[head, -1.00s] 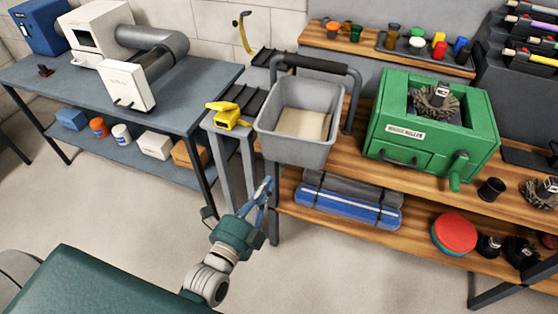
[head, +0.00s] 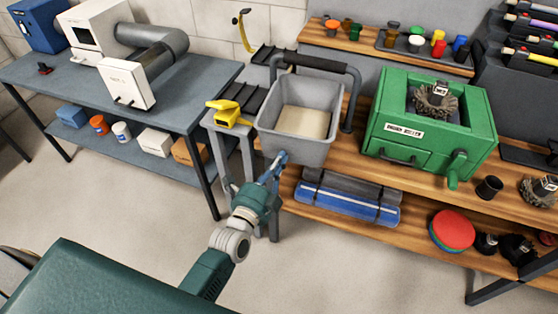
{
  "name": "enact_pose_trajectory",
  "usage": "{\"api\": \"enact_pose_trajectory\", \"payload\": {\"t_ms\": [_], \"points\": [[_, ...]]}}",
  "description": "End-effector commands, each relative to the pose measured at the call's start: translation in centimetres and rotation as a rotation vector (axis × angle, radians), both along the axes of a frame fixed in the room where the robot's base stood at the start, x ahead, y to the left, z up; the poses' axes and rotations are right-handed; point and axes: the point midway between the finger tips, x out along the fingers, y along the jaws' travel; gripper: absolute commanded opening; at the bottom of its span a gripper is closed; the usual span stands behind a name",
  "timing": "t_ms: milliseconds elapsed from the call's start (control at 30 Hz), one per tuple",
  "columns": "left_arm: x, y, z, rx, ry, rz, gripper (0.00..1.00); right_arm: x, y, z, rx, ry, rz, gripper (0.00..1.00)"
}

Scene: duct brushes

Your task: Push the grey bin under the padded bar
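The grey bin (head: 268,140) is an open tub with a beige bottom. It stands at the left end of the wooden bench, in front of the padded bar. The padded bar (head: 318,63) is a dark padded rail on a grey frame; it crosses just behind and above the bin's back rim. My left gripper (head: 281,158) is at the lower front of the bin, its fingertips at or very near the front wall. I cannot tell whether they touch it, or whether the fingers are shut. My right gripper is not in view.
A green machine (head: 430,130) stands right of the bin. A yellow tool (head: 229,112) lies on a grey stand to the left. A blue roll (head: 345,208) lies on the shelf below. The floor (head: 130,215) in front is clear.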

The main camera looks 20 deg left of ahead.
Motion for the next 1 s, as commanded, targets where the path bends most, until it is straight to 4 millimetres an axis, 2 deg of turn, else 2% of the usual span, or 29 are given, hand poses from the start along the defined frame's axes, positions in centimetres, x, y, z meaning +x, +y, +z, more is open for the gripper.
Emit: {"api": "enact_pose_trajectory", "payload": {"t_ms": [200,300,400,1000], "points": [[4.8,-0.5,0.2,-0.001,-0.005,0.0,0.0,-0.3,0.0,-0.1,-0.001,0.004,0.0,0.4],[6.8,-0.7,0.0,0.0,-0.003,0.0,0.0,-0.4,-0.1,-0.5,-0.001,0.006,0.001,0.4],[7.9,-0.8,0.0,-0.001,-0.002,0.0,0.0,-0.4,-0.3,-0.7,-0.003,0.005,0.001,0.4],[8.2,-0.4,0.1,0.0,0.001,-0.001,0.0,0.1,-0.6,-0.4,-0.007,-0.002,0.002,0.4]]}}
